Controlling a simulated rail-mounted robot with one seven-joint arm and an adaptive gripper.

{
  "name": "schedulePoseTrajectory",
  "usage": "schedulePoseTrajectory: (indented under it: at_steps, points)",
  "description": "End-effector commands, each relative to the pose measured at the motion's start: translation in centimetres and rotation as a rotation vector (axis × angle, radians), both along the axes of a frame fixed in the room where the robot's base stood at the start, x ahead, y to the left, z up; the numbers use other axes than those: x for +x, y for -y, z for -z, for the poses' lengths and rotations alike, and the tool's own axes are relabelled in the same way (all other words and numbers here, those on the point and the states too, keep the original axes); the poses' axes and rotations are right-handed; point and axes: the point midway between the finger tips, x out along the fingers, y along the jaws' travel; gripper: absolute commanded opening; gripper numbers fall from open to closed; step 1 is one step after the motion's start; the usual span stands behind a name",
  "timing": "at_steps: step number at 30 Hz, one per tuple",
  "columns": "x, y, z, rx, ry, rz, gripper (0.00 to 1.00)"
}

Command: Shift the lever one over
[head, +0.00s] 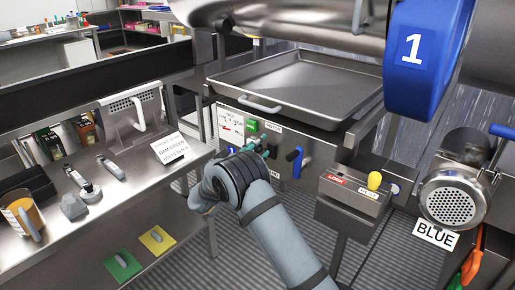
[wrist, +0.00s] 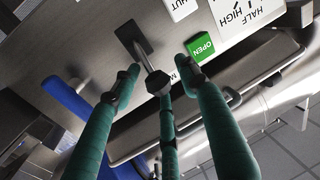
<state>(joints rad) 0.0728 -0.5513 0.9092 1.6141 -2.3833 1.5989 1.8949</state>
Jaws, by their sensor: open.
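A metal lever with a dark knob (wrist: 157,82) sticks out of a black slot plate (wrist: 133,37) on a steel panel in the wrist view. My gripper (wrist: 163,75) has green fingers, open around the knob, one finger on each side and a third below it in the picture. I cannot tell whether any finger touches the knob. Beside the lever are a green OPEN label (wrist: 200,48) and a white card (wrist: 236,15) reading HALF and HIGH. In the head view my gripper (head: 262,146) is at the panel (head: 315,150) and hides the lever.
A blue handle (head: 295,160) is on the panel, right of my gripper. A steel tray (head: 300,85) lies above it. A large drum with a blue ring (head: 420,60) hangs above. A bench (head: 110,195) is left.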

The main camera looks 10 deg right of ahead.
Motion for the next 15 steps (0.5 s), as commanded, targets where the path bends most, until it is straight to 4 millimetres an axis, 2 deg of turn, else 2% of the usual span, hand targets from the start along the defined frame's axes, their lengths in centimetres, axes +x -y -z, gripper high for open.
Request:
schedulePoseTrajectory:
  at_steps: [4, 15]
  points:
    - [-0.02, 0.02, 0.0, 0.0, 0.0, 0.001, 0.43]
    - [-0.02, -0.05, -0.03, 0.0, 0.0, -0.001, 0.21]
